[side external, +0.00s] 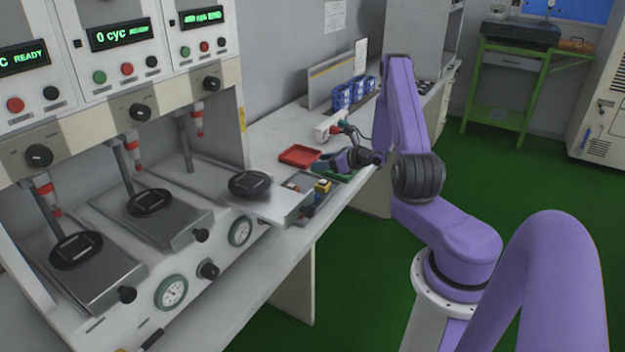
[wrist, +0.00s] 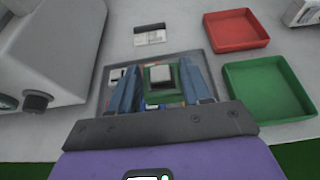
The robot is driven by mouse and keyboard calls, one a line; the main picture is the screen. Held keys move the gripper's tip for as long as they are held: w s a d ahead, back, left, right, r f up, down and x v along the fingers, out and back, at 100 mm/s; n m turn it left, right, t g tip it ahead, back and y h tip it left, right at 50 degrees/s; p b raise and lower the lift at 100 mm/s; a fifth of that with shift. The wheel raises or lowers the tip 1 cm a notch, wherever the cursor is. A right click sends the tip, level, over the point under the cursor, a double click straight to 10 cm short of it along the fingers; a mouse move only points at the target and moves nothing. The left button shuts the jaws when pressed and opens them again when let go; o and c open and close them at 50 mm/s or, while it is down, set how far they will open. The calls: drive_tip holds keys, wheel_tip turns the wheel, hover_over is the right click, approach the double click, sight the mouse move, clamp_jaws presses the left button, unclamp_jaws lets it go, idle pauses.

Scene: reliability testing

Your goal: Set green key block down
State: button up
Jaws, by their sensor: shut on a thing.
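The green key block (wrist: 163,87), with a pale grey key on top, is between the two blue fingers of my gripper (wrist: 160,68) in the wrist view. The gripper is shut on it. Behind and below it is a dark tray (wrist: 207,62) with small parts in it; I cannot tell whether the block touches the tray. In the side view my gripper (side external: 342,161) is low over the bench by the green tray (side external: 346,173); the block cannot be made out there.
A red tray (wrist: 236,30) and an empty green tray (wrist: 268,86) lie to the right. A small labelled item (wrist: 150,34) lies beyond the dark tray. The test machine (side external: 222,185) stands at left, with a yellow block (side external: 322,186) near its sliding plate. Blue bins (side external: 350,94) stand farther back.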

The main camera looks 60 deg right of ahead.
drive_tip(key=w+d+f, duration=0.1)
drive_tip(key=f, duration=0.1)
drive_tip(key=w+d+f, duration=0.1)
drive_tip(key=w+f, duration=0.1)
drive_tip(key=w+d+f, duration=0.2)
drive_tip(key=shift+w, duration=0.2)
drive_tip(key=shift+w+d+f, duration=0.4)
drive_tip(key=shift+w+f, duration=0.15)
drive_tip(key=shift+f, duration=1.6)
drive_tip(key=shift+f, duration=0.15)
drive_tip(key=o, duration=1.1)
drive_tip(key=shift+r, duration=0.2)
drive_tip(key=v, duration=1.2)
